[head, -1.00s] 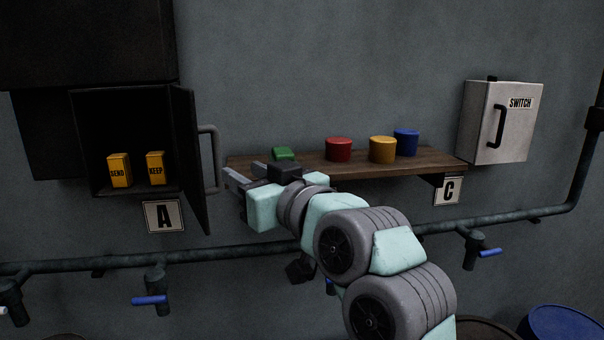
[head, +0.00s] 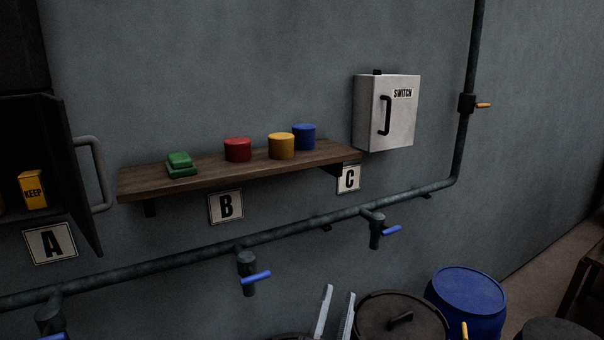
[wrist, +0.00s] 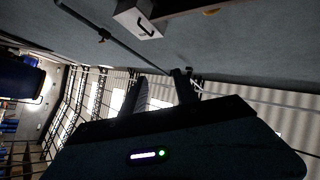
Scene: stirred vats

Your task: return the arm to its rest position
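My gripper (head: 339,293) shows only as two pale fingers at the bottom edge of the head view, in front of the dark lidded vat. The fingers are apart with nothing between them; the rest of my arm is out of that view. In the wrist view the gripper (wrist: 158,82) shows as two dark fingers, also apart and empty, and the picture is tilted.
A wooden shelf (head: 217,177) holds a green block (head: 180,165) and red, yellow and blue cylinders. A closed switch box (head: 388,113) is at right, an open cabinet (head: 75,175) at left. Pipes with valves cross the wall. A blue barrel (head: 466,300) stands beside the vat (head: 385,318).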

